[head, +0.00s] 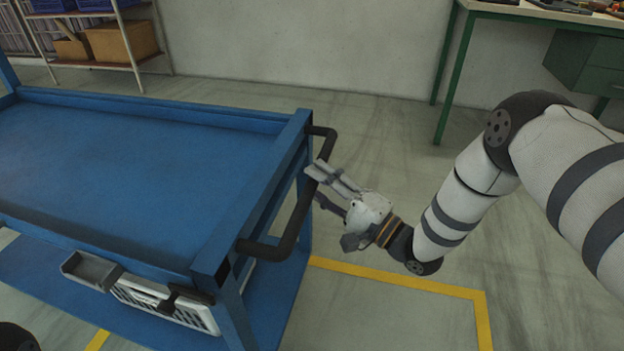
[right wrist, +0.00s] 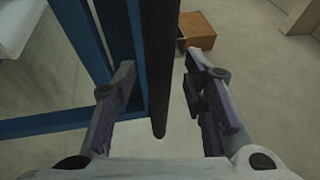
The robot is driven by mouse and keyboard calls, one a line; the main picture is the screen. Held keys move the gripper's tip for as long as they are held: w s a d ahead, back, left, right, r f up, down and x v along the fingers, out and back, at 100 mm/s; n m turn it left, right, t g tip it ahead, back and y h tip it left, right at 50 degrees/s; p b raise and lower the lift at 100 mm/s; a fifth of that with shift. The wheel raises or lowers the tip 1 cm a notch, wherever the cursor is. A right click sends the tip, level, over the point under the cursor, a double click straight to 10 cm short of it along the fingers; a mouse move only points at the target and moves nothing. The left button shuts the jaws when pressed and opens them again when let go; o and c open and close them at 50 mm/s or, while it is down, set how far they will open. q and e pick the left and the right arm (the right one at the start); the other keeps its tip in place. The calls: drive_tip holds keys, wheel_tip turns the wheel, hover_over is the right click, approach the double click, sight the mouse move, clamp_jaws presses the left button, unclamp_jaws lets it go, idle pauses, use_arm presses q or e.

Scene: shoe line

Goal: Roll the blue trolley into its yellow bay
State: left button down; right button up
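The blue trolley (head: 130,165) fills the left of the head view, with its black push handle (head: 293,222) on its right end. My right gripper (head: 320,186) is open at the handle. In the right wrist view, the dark handle bar (right wrist: 160,60) runs between the parted fingers (right wrist: 160,85), with gaps showing on both sides. A yellow floor line (head: 400,280) marks a corner to the right of the trolley, and another yellow piece shows at the lower left. The trolley hides much of the outline. My left gripper is not in view.
A grey bin (head: 90,270) and a white crate (head: 165,305) are at the trolley's near side. A shelf with cardboard boxes (head: 122,42) stands at the back left. A green-legged workbench (head: 455,70) stands at the back right. The floor between is clear.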

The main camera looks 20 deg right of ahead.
drive_tip(key=shift+x, duration=0.9)
drive_tip(key=shift+c, duration=0.4)
clamp_jaws()
drive_tip(key=shift+d, duration=0.1)
